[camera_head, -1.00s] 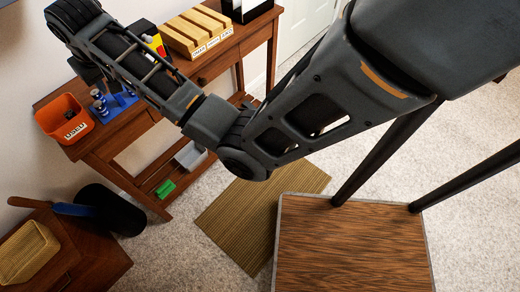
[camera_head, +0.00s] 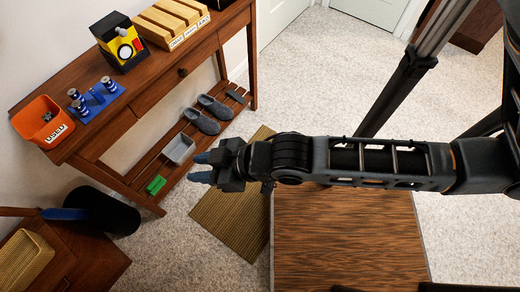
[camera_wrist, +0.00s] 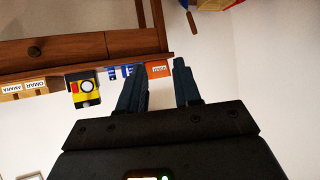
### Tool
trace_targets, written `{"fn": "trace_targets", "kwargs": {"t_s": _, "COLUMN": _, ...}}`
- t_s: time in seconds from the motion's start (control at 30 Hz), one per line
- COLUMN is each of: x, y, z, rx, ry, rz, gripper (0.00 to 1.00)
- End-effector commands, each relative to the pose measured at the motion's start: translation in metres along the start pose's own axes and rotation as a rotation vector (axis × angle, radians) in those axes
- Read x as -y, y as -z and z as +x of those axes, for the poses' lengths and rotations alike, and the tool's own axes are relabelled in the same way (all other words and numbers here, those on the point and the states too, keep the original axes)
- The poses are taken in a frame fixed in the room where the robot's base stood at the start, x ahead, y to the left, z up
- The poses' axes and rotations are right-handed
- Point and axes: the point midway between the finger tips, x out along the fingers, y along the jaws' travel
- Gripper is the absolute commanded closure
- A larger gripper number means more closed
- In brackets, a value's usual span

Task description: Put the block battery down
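My gripper (camera_head: 200,168) is out in front of the table, apart from everything on it. In the wrist view its two fingers (camera_wrist: 160,85) stand apart with nothing between them. An orange bin (camera_head: 28,115) with a white label stands at the table's left end. A small dark thing (camera_head: 47,117) lies in it, too small to name for sure. I cannot pick out the block battery with certainty. A blue holder (camera_head: 102,97) with several striped cylinders stands beside the bin. A yellow, black and red device (camera_head: 122,45) stands behind it.
The wooden table (camera_head: 150,90) has a labelled wooden rack (camera_head: 165,22) on top. Its lower shelf holds shoes (camera_head: 203,118), a grey box (camera_head: 180,148) and a green block (camera_head: 156,185). A wicker basket (camera_head: 24,258) sits at lower left. A wood-topped surface (camera_head: 345,240) lies below my arm.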

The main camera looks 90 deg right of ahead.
Motion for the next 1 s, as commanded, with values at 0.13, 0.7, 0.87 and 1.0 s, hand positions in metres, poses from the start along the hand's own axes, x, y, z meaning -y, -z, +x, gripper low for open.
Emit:
{"fn": "trace_targets", "kwargs": {"t_s": 0.13, "x": 0.01, "y": 0.003, "z": -0.065, "rx": -0.081, "ry": 0.046, "rz": -0.024, "gripper": 0.67}}
{"fn": "trace_targets", "kwargs": {"t_s": 0.7, "x": 0.018, "y": 0.05, "z": -0.182, "rx": -0.275, "ry": 0.121, "rz": -0.057, "gripper": 0.67}}
{"fn": "trace_targets", "kwargs": {"t_s": 0.87, "x": 0.018, "y": 0.05, "z": -0.182, "rx": -0.275, "ry": 0.121, "rz": -0.057, "gripper": 0.67}}
{"fn": "trace_targets", "kwargs": {"t_s": 1.0, "x": 0.018, "y": 0.05, "z": -0.182, "rx": -0.274, "ry": 0.121, "rz": -0.057, "gripper": 0.67}}
